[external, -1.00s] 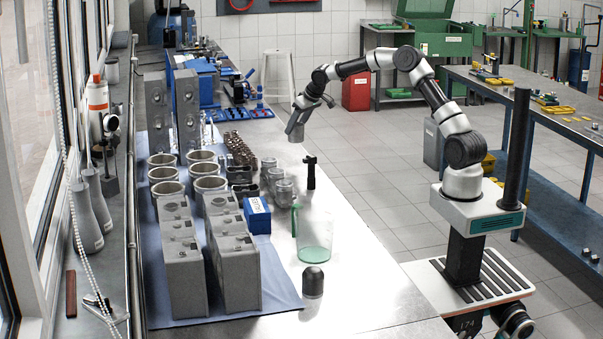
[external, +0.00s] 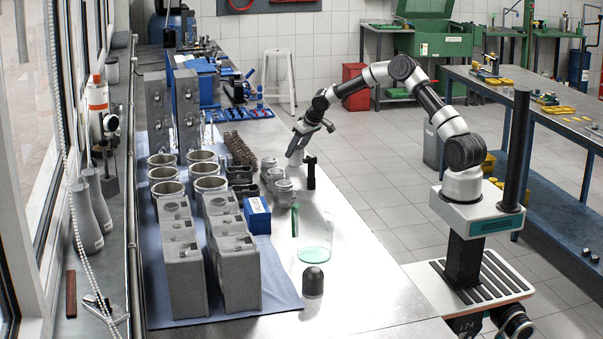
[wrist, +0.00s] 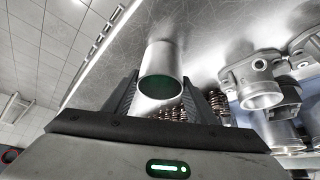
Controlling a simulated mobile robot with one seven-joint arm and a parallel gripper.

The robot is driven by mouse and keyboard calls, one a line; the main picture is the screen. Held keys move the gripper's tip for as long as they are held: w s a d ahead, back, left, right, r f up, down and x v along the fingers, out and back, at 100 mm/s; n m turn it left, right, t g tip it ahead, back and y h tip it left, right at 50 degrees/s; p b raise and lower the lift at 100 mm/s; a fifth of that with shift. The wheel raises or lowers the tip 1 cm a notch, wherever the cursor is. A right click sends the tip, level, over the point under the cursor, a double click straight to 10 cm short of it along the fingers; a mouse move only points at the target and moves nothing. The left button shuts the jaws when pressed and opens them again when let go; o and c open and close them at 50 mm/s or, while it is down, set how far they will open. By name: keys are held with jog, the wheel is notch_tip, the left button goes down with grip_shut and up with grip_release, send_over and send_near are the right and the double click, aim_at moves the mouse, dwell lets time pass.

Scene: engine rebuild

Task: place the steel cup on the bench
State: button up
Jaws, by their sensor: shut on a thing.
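The steel cup (wrist: 160,62) is a plain metal cylinder between the two fingers of my gripper (wrist: 160,98) in the wrist view. Its open end faces the wrist camera and its inside looks dark green. In the external view my gripper (external: 299,147) is low over the bench (external: 345,240), with the cup (external: 295,158) pointing down below it. The cup is just behind the black upright handle and right of the grey castings. I cannot tell whether its lower end touches the bench.
A black upright handle (external: 311,173), grey throttle-body castings (external: 283,190) and coil springs (external: 239,150) stand close by. A clear jug with a green base (external: 315,250) and a dark-topped cylinder (external: 313,281) are nearer. Bare bench lies along the right edge.

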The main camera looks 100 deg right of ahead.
jog(key=shift+f, duration=0.15)
jog(key=o, duration=1.2)
jog(key=shift+c, duration=0.2)
jog(key=shift+r, duration=0.4)
jog(key=v, duration=1.1)
jog(key=shift+s+a+r+p, duration=0.15)
jog(key=shift+a+r+p, duration=0.1)
jog(key=shift+p, duration=0.15)
